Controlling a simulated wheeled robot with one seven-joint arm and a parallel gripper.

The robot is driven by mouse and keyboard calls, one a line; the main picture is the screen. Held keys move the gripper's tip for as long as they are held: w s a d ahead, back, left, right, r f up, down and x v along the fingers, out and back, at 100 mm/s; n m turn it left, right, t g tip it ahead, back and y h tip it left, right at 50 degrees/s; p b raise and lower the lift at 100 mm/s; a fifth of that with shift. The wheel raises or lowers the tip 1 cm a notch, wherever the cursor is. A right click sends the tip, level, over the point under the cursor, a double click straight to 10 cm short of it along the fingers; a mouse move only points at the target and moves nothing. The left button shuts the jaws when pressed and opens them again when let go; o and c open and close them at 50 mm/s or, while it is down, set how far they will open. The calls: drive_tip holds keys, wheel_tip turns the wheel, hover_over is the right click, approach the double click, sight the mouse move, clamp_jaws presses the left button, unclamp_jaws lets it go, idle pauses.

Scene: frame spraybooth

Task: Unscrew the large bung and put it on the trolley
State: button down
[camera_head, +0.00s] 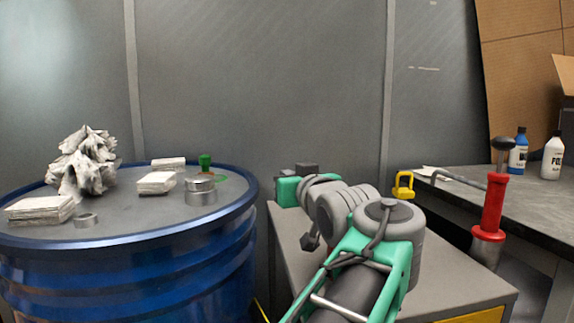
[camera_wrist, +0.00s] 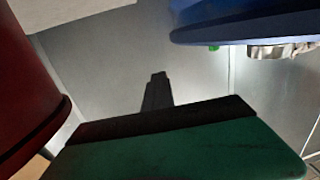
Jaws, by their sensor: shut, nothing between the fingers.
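A blue drum (camera_head: 130,262) stands at the left. On its top is a squat silver cylinder (camera_head: 201,192), which looks like the large bung; whether it is threaded in cannot be told. My gripper (camera_head: 296,169) is right of the drum, apart from it, over the far end of a grey-topped unit with yellow fronts, probably the trolley (camera_head: 455,293). In the wrist view, my gripper's dark fingers (camera_wrist: 158,78) are together and empty. The drum (camera_wrist: 245,20) shows upside down at the upper right there, with a silver piece (camera_wrist: 275,50) at its edge.
The drum top also holds a crumpled whitish lump (camera_head: 84,165), white stacks (camera_head: 40,209), a small ring (camera_head: 86,220) and a green knob (camera_head: 205,162). A yellow shackle-shaped item (camera_head: 403,185), a red-handled tool (camera_head: 493,205) and a bench (camera_head: 545,200) are right. A dark red cylinder (camera_wrist: 28,90) is close in the wrist view.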

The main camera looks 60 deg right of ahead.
drive_tip(key=w+d+n+t+y+p, duration=0.1)
drive_tip(key=p, duration=0.1)
drive_tip(key=w+d+n+t+y+p, duration=0.1)
drive_tip(key=d+y+p, duration=0.1)
drive_tip(key=shift+w+d+n, duration=0.2)
drive_tip(key=shift+w+n, duration=0.1)
drive_tip(key=shift+w, duration=0.05)
drive_tip(key=c, duration=2.1)
unclamp_jaws()
drive_tip(key=shift+c, duration=0.2)
drive_tip(key=o, duration=1.3)
drive_tip(key=shift+o, duration=0.2)
drive_tip(key=shift+f, duration=0.1)
drive_tip(key=s+a+m+g+h+b, duration=0.4)
drive_tip(key=a+h+b, duration=0.1)
drive_tip(key=a+b, duration=0.1)
drive_tip(key=shift+s+m+b, duration=0.3)
drive_tip(key=shift+s+b, duration=0.1)
drive_tip(key=shift+b, duration=0.45)
